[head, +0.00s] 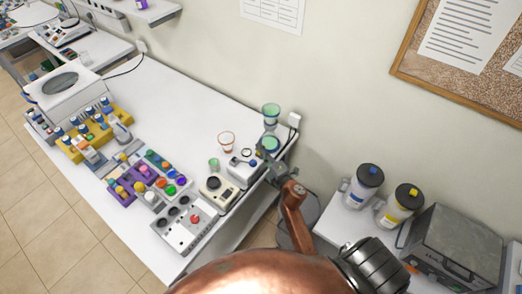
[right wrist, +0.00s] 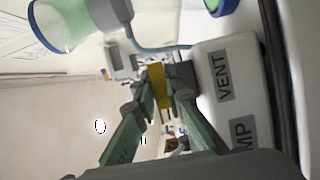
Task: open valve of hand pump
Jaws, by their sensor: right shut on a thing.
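Whether the valve is turned cannot be told. My left gripper is out of view.
A green funnel-shaped cup (head: 271,112) and a red-rimmed glass (head: 226,141) stand close behind the pump. A beige device (head: 216,190) and a control box (head: 183,224) stand nearer. Two lidded bottles (head: 364,185) (head: 402,205) and a grey case (head: 455,250) stand at right.

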